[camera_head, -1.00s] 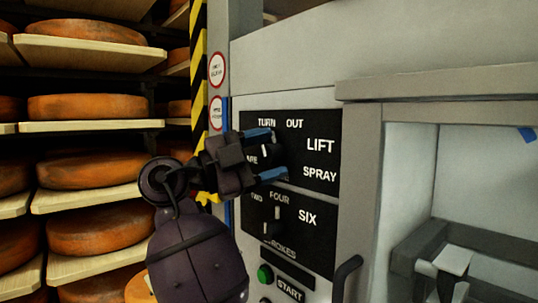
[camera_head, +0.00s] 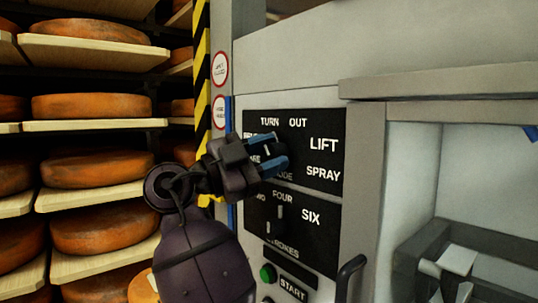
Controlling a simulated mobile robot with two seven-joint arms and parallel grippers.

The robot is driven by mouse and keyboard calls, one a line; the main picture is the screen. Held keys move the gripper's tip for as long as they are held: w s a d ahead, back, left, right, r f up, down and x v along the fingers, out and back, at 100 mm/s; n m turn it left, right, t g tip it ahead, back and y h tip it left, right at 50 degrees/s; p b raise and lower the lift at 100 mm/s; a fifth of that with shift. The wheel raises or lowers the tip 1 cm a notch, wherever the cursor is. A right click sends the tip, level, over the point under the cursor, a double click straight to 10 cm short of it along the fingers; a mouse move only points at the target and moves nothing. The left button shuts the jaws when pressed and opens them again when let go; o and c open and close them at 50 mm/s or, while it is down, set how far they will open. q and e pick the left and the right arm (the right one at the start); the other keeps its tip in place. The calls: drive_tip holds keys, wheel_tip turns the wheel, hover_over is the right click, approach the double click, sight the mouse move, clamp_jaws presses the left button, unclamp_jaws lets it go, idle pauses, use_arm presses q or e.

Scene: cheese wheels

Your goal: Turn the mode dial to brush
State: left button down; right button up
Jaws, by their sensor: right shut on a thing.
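The mode dial (camera_head: 268,149) is on the upper black panel (camera_head: 308,158) of the grey machine. It is mostly hidden by my right gripper (camera_head: 279,148), and only a small pale mark shows between the fingers. The blue fingers are shut on the dial, one above and one below, tilted in the picture. The labels TURN, OUT, LIFT and SPRAY read clearly around it. Two labels on the left are partly covered, so I cannot read BRUSH for certain. The dial's exact pointing direction is unclear. My left gripper is not in view.
A strokes dial (camera_head: 279,220) sits on the panel below, with a green button (camera_head: 268,273) and START label under it. A dark handle (camera_head: 350,272) sticks out at lower right. Cheese wheels (camera_head: 95,107) on shelves fill the left. An open bay is at right.

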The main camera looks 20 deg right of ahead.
drive_tip(key=n+t, duration=0.2)
drive_tip(key=n, duration=0.2)
drive_tip(key=shift+h, duration=0.4)
drive_tip(key=n+t+p, duration=0.1)
drive_tip(key=n+t, duration=0.1)
drive_tip(key=n, duration=0.1)
drive_tip(key=shift+n, duration=0.4)
drive_tip(key=shift+n+t, duration=0.4)
drive_tip(key=shift+n, duration=0.4)
